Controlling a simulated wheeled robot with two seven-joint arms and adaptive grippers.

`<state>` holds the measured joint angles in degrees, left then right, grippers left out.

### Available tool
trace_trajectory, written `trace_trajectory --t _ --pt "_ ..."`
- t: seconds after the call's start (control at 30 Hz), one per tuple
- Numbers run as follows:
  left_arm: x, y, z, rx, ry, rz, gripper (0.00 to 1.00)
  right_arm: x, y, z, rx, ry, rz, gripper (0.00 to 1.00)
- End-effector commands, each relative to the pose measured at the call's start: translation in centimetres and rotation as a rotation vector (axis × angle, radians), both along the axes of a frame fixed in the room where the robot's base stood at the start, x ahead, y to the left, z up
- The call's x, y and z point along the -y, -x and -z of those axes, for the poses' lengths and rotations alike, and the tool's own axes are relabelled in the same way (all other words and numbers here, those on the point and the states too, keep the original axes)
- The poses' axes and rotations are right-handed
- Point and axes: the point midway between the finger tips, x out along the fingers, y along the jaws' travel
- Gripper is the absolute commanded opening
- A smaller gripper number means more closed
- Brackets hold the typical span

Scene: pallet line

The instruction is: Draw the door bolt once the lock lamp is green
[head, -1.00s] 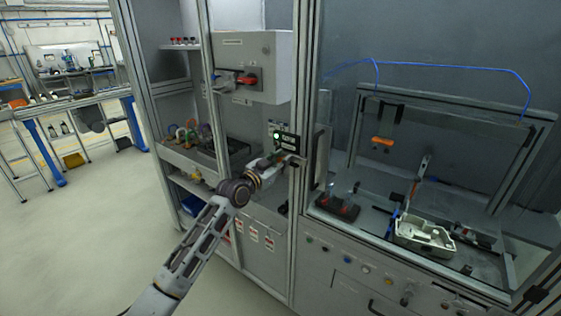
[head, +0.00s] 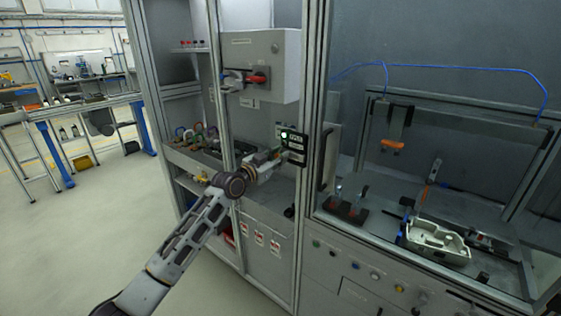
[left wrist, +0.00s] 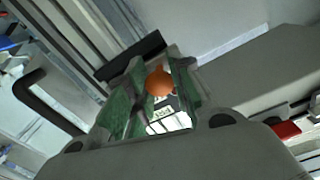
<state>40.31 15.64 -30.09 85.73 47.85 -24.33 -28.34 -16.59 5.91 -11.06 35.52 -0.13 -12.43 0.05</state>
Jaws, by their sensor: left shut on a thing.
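The lock lamp (head: 285,134) glows green on a dark panel (head: 297,153) fixed to the cabinet's door post. My left gripper (head: 277,155) is just below and left of the lamp, at the post. In the left wrist view, my left gripper (left wrist: 158,95) has its green-padded fingers closed around an orange round knob (left wrist: 160,81), which I take to be the door bolt's. The bolt's rod is hidden, so I cannot tell how far it is drawn. My right gripper is not in view.
A grey switch box (head: 262,60) with a red handle hangs above the lamp panel. The glazed cell at right holds a pale tray (head: 438,240) and an orange part (head: 391,144). A dark door handle (left wrist: 38,92) shows in the left wrist view. Open floor lies at left.

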Motion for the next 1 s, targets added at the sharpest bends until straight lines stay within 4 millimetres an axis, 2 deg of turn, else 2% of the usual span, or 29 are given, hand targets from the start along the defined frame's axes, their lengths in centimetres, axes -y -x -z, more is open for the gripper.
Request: trace_trajectory --t 0.3,0.33,0.5,1.0 --pt "-0.51 -0.25 -0.17 0.002 -0.001 -0.007 0.0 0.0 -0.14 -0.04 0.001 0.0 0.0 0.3" --pt "-0.51 -0.25 -0.17 0.002 -0.001 -0.008 0.27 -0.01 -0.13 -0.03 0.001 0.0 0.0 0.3" --pt "-0.46 -0.22 -0.13 0.002 -0.001 -0.007 0.46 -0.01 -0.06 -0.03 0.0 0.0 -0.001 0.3" --pt "-0.59 0.16 -0.06 0.001 -0.001 -0.005 0.46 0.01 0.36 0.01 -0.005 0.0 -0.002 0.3"
